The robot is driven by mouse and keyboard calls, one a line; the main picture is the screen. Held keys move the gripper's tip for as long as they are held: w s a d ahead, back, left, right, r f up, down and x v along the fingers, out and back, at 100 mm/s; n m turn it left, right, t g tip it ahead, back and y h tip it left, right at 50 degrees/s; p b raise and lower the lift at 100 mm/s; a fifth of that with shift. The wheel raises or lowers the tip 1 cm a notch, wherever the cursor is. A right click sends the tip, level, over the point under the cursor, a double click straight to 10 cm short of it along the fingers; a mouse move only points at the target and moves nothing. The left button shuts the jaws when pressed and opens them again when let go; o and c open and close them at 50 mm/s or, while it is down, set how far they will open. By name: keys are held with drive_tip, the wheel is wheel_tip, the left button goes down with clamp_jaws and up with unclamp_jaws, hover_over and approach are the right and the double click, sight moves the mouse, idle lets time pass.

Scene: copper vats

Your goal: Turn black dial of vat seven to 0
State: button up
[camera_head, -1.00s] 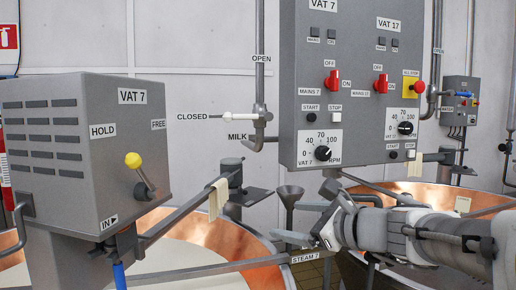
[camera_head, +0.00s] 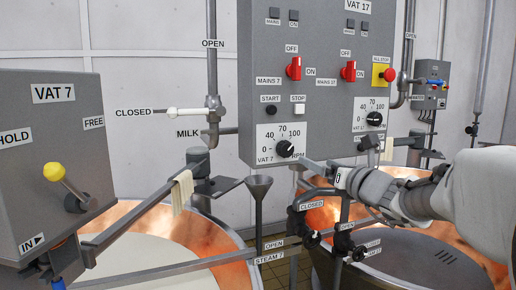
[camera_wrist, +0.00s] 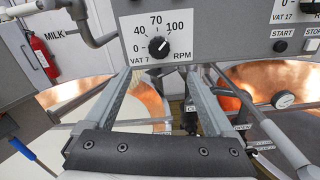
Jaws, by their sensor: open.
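The black dial of vat seven (camera_head: 285,148) sits on a white scale plate marked 0, 40, 70, 100 RPM, low on the grey control panel (camera_head: 335,110). In the wrist view the dial (camera_wrist: 158,46) lies just beyond and between my fingertips; its white mark points up and right, between 70 and 100. My gripper (camera_head: 305,179) is open and empty, just below and right of the dial in the head view. Both fingers show in the wrist view (camera_wrist: 162,68), apart from the dial.
The similar dial of vat 17 (camera_head: 374,118) is to the right. Start (camera_head: 271,110) and stop (camera_head: 299,109) buttons and red switches are above. A funnel (camera_head: 258,185), metal bars and labelled valve handles (camera_head: 300,222) stand below, close to my arm. Copper vats are beneath.

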sight(288, 150)
drive_tip(key=p+x, duration=0.2)
drive_tip(key=x, duration=1.4)
drive_tip(key=shift+f, duration=0.1)
drive_tip(key=c, duration=1.4)
